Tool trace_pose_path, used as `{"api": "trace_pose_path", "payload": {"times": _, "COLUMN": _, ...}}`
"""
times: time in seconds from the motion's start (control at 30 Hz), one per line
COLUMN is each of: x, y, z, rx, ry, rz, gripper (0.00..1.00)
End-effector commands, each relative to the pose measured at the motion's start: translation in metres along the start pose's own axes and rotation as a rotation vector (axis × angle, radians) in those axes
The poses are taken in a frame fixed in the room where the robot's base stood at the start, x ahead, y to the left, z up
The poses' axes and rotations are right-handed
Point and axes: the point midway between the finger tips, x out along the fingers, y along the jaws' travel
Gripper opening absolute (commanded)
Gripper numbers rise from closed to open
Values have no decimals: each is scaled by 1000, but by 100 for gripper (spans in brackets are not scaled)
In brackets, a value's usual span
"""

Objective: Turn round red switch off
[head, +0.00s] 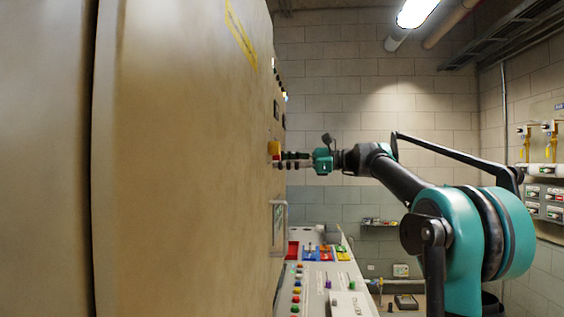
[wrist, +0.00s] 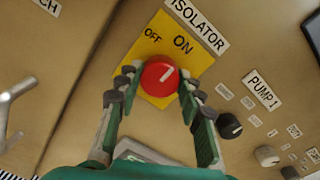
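The round red switch (wrist: 159,77) sits on a yellow plate (wrist: 190,62) marked OFF and ON, under an ISOLATOR label. In the head view the yellow plate (head: 273,147) shows edge-on on the cabinet side. My gripper (wrist: 161,84) is open, with one finger on each side of the switch, close to its rim. I cannot tell whether the fingertips touch it. In the head view my gripper (head: 288,160) reaches left to the panel with its fingertips at the switch.
A black knob (wrist: 229,126) and a grey knob (wrist: 266,156) lie right of my right finger, below the PUMP 1 label (wrist: 262,88). A metal handle (wrist: 14,108) is at left. A control desk (head: 325,280) with coloured buttons stands below my arm.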

Motion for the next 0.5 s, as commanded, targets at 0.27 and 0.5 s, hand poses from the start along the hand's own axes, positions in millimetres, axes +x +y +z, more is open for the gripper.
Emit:
{"api": "trace_pose_path", "payload": {"times": 0.27, "x": 0, "y": 0, "z": 0, "rx": -3, "ry": 0, "rz": 0, "gripper": 8}}
{"api": "trace_pose_path", "payload": {"times": 0.5, "x": 0, "y": 0, "z": 0, "rx": -62, "ry": 1, "rz": 1, "gripper": 8}}
